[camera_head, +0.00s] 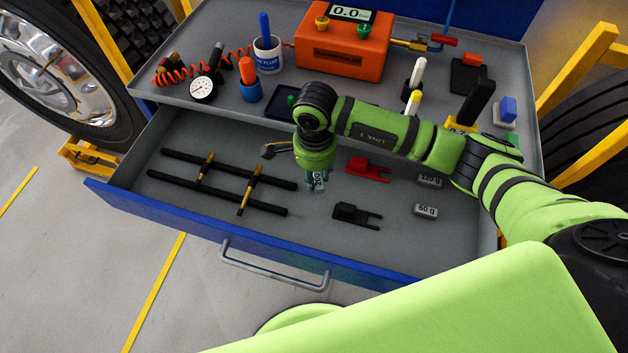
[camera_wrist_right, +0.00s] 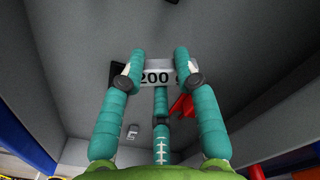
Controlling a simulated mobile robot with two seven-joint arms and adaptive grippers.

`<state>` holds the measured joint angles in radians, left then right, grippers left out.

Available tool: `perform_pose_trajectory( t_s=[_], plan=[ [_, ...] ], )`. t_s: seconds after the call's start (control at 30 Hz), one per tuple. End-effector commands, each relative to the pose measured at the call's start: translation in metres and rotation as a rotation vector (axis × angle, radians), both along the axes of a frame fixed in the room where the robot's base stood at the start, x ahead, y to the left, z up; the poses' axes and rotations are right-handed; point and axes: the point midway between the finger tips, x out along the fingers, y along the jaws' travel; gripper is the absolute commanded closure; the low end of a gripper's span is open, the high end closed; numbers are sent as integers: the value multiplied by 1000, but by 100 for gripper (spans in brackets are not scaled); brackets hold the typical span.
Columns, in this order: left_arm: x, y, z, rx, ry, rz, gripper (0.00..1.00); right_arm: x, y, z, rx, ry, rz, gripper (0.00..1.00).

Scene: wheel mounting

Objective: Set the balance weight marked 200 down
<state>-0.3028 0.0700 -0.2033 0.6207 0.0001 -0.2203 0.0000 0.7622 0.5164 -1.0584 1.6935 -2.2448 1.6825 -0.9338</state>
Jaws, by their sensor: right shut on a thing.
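The balance weight marked 200 (camera_wrist_right: 154,77) is a small light-grey block held between the teal fingers of my right gripper (camera_wrist_right: 160,66). In the head view my right gripper (camera_head: 316,176) points down over the middle of the open drawer (camera_head: 240,150), with the weight (camera_head: 319,181) at its fingertips. The weight is close to the drawer floor; I cannot tell whether it touches it. In the wrist view the digits face the camera and the weight's right end is partly hidden by a finger. My left gripper is not in view.
The drawer also holds black rods with brass clips (camera_head: 215,180), a red forked piece (camera_head: 368,168), a black forked piece (camera_head: 355,215), a 120 g weight (camera_head: 429,180) and a 60 g weight (camera_head: 426,210). Free drawer floor lies around the gripper.

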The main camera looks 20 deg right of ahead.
Motion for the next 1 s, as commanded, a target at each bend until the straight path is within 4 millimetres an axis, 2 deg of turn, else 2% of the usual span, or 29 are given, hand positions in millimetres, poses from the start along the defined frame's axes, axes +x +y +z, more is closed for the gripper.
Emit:
perform_pose_trajectory(
  t_s=[0.4,0.8,0.83,0.87,0.9,1.0],
  plan=[
    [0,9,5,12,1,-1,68,0,0,-47,1,1,2,100],
    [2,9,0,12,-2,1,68,1,0,-54,1,-3,4,100],
    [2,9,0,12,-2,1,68,0,0,-54,1,-2,4,64],
    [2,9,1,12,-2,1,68,0,0,-53,1,-2,3,52],
    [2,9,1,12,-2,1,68,0,0,-53,0,-1,3,45],
    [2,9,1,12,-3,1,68,0,0,-53,0,-1,3,45]
  ],
)
